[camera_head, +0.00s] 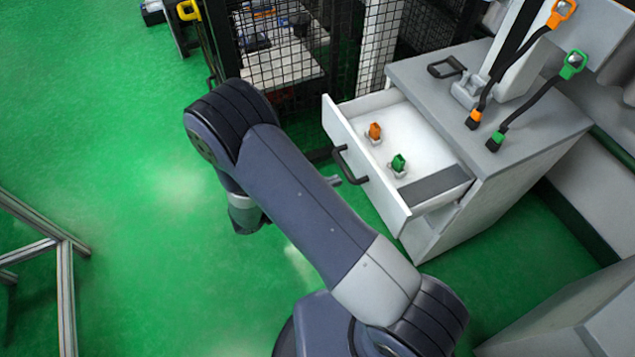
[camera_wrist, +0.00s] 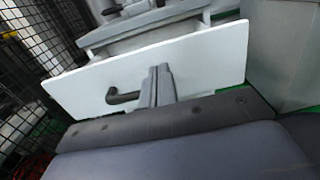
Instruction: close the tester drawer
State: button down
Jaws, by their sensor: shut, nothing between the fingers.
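The tester drawer (camera_head: 431,149) stands pulled out of the grey and white cabinet (camera_head: 520,180). Its white front has a dark handle (camera_head: 349,164). An orange piece (camera_head: 375,131) and a green piece (camera_head: 398,163) sit in white holders inside the drawer. My gripper (camera_head: 334,181) shows only in part beside the handle, with the rest hidden behind my arm. In the wrist view my gripper (camera_wrist: 161,72) is shut and empty, in front of the drawer front (camera_wrist: 205,62) and just right of the handle (camera_wrist: 124,97). I cannot tell whether it touches the front.
An orange-ended cable (camera_head: 507,77) and a green-ended cable (camera_head: 530,98) stand on the cabinet top. A black mesh fence (camera_head: 275,50) is behind the drawer's left side. A metal frame (camera_head: 66,290) stands at left. The green floor (camera_head: 110,150) at left is mostly clear.

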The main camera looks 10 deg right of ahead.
aim_at(373, 166)
jog(key=x, duration=0.8)
jog(key=shift+w+d, duration=0.1)
jog(key=shift+d, duration=0.25)
jog(key=b+x, duration=0.2)
jog(key=x, duration=1.5)
jog(key=shift+d, duration=0.35)
jog(key=shift+w+f, duration=0.1)
